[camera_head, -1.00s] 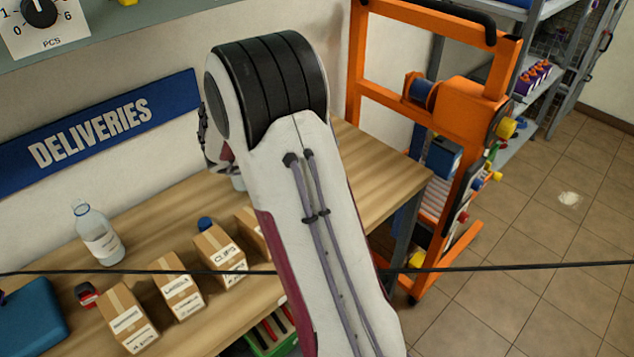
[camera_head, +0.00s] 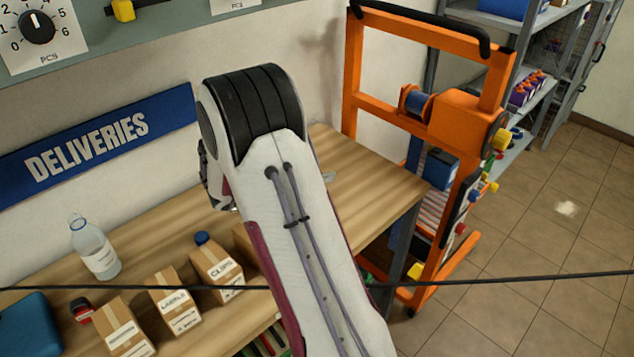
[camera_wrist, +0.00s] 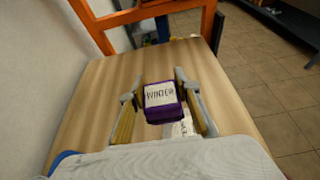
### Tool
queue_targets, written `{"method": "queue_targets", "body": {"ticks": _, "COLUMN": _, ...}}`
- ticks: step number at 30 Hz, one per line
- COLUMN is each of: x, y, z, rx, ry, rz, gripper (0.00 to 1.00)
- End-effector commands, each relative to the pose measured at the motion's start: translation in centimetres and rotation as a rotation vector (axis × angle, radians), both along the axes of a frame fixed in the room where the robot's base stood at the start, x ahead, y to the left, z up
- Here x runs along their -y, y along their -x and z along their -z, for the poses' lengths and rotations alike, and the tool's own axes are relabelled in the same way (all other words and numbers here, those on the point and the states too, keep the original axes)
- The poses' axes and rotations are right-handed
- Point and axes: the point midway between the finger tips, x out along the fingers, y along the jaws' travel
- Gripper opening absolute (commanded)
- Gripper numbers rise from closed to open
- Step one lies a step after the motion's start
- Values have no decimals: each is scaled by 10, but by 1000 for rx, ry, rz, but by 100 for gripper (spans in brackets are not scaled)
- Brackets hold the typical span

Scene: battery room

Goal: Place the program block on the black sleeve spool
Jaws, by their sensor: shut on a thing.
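In the wrist view a purple program block (camera_wrist: 165,112) with a white label reading WINTER sits between the fingers of my gripper (camera_wrist: 161,98). My gripper is shut on it, and it is over the wooden bench top (camera_wrist: 100,90). In the head view my own arm hides the block and most of the gripper. I cannot make out a black sleeve spool in either current view. A blue spool (camera_head: 418,103) sits on an orange frame (camera_head: 468,125) to the right of the bench.
Several cardboard boxes, one of them marked CLIPS (camera_head: 217,269), stand on the bench's near part with a bottle (camera_head: 94,248) and a blue case (camera_head: 30,322). A white-labelled item (camera_wrist: 181,125) lies below the block. A dark cable crosses the head view.

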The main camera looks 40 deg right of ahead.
Motion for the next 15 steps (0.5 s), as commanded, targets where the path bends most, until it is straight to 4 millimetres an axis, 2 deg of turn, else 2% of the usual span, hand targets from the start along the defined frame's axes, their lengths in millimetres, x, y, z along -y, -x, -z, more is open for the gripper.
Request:
{"method": "queue_targets", "body": {"ticks": 9, "x": 0, "y": 0, "z": 29, "rx": -3, "ry": -1, "rz": 0, "gripper": 9}}
{"method": "queue_targets", "body": {"ticks": 15, "x": 0, "y": 0, "z": 33, "rx": 0, "ry": 0, "rz": 0, "gripper": 9}}
